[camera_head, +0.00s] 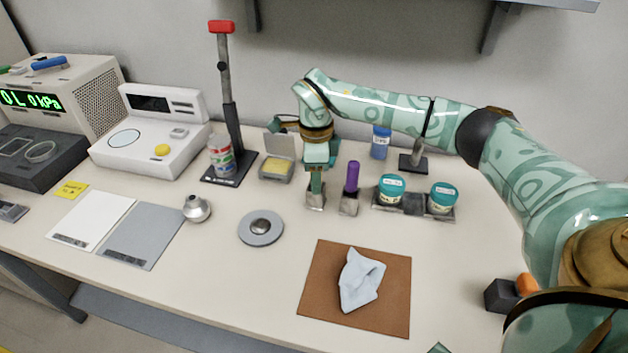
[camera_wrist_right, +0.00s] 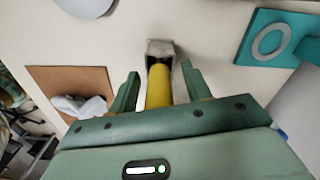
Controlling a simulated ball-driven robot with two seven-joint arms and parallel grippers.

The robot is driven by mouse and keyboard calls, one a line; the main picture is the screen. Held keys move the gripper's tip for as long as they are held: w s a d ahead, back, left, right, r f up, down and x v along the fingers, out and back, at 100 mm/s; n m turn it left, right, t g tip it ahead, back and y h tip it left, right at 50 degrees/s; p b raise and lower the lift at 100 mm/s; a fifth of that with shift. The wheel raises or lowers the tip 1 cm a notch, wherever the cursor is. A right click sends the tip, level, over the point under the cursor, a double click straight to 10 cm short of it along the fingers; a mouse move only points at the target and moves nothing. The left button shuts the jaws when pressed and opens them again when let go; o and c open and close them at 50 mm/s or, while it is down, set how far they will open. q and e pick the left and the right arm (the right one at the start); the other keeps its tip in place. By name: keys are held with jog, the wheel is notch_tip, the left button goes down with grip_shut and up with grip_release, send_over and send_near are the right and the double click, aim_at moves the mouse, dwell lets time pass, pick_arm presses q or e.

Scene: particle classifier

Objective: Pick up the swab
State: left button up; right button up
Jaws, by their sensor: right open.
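My right gripper (camera_head: 316,182) points down over a small metal holder (camera_head: 316,200) at the middle of the bench. In the right wrist view the gripper (camera_wrist_right: 160,82) is open, with one finger on each side of a yellow upright handle (camera_wrist_right: 159,88). This handle, which seems to be the swab, stands in the metal holder (camera_wrist_right: 160,50). I cannot tell whether the fingers touch it. The gripper hides the handle in the head view. My left gripper does not show clearly.
A purple-handled tool (camera_head: 352,177) stands close right of the gripper. Teal-lidded jars (camera_head: 391,188) stand further right. A yellow sponge box (camera_head: 277,168) is to the left. A pale cloth (camera_head: 360,280) lies on a brown mat (camera_head: 318,290) in front. A round grey disc (camera_head: 261,228) lies front left.

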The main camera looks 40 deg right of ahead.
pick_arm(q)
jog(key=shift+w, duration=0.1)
pick_arm(e)
jog(key=shift+r, duration=0.1)
grip_shut()
